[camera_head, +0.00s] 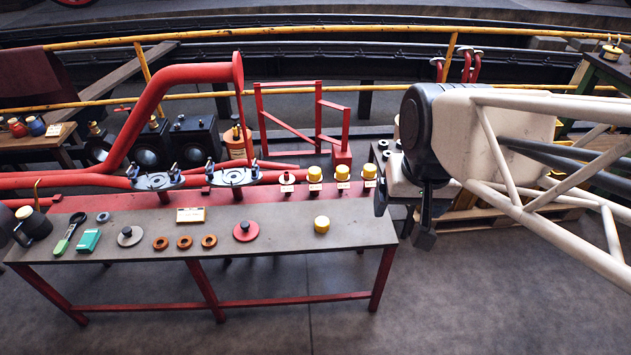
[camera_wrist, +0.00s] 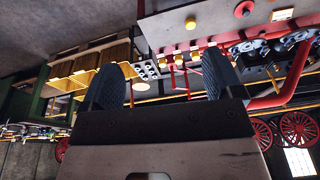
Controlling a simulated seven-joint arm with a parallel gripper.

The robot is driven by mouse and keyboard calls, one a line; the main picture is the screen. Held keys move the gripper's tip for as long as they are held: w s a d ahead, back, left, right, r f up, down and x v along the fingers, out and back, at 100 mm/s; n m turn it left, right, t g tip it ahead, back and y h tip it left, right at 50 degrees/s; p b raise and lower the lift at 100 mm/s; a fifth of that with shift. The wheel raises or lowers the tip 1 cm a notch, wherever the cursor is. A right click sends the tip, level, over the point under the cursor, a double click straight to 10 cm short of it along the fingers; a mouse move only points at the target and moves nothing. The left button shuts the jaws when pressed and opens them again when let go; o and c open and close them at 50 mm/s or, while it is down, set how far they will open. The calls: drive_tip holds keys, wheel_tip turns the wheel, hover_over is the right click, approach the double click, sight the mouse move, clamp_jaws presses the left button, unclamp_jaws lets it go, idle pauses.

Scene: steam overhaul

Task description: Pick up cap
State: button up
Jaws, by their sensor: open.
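A yellow cap (camera_head: 322,224) stands alone on the grey front part of the bench (camera_head: 280,234), near its right end. It also shows in the wrist view (camera_wrist: 191,23), near the top. Three more yellow caps stand in a row on the red rear ledge, one at the left (camera_head: 314,174), one in the middle (camera_head: 342,173) and one at the right (camera_head: 369,171). My gripper (camera_head: 403,218) is open and empty, to the right of the bench's right end and apart from the caps. Its two dark fingers (camera_wrist: 160,80) stand wide apart in the wrist view.
A red disc (camera_head: 246,231), several orange rings (camera_head: 185,242), a grey disc (camera_head: 130,236), a teal box (camera_head: 88,241) and a green-handled tool (camera_head: 68,232) lie on the bench. Red pipes (camera_head: 150,110) run behind it. The floor (camera_head: 480,300) in front is clear.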

drive_tip(key=w+a+f+m, duration=0.1)
drive_tip(key=w+f+m, duration=0.15)
drive_tip(key=w, duration=0.45)
drive_tip(key=w+a+f+m, duration=0.1)
drive_tip(key=w+f+m, duration=0.15)
drive_tip(key=w, duration=0.55)
drive_tip(key=m+g+y, duration=0.2)
drive_tip(key=m+g, duration=0.1)
drive_tip(key=m, duration=0.9)
hover_over(322, 221)
drive_tip(key=d, duration=0.1)
wheel_tip(322, 221, down, 39)
drive_tip(key=shift+r, duration=0.15)
drive_tip(key=shift+f, duration=0.45)
drive_tip(key=shift+a+f, duration=0.15)
drive_tip(key=shift+f, duration=1.1)
